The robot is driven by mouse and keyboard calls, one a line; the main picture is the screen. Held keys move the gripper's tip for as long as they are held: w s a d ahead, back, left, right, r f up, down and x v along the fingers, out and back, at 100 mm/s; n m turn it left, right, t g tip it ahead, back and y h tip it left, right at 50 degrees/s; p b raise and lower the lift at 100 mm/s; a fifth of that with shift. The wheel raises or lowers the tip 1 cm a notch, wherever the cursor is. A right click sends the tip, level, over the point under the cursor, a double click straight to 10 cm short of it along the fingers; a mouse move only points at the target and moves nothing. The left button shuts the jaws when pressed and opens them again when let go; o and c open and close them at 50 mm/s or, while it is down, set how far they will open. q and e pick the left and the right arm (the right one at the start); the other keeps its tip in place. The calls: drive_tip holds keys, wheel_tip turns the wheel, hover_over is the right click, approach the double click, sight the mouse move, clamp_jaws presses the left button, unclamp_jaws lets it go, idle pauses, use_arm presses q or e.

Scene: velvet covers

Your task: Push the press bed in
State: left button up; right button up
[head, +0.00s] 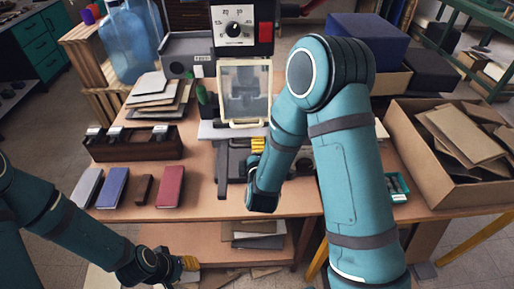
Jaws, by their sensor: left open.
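The press (236,28) stands at the back middle of the workbench, with a dial on its front. A clear guard panel (245,88) with a cream frame and bottom handle hangs below the dial. A light grey plate (208,131), which may be the press bed, shows under the guard, with dark rails (224,170) in front. My left gripper (190,264) is open and empty, low in front of the bench, away from the press.
Bound books (170,187) lie at the bench's front left, before a dark wooden rack (130,143). Stacked boards (158,100) lie behind it. A cardboard box of scraps (450,185) and a teal tray (398,187) are at the right. The front middle of the bench is mostly clear.

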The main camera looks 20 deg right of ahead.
drive_tip(key=shift+x, duration=1.25)
clamp_jaws()
drive_tip(key=shift+w+d, duration=0.1)
drive_tip(key=shift+w, duration=0.45)
unclamp_jaws()
drive_tip(key=v, duration=0.7)
drive_tip(key=shift+s, duration=0.25)
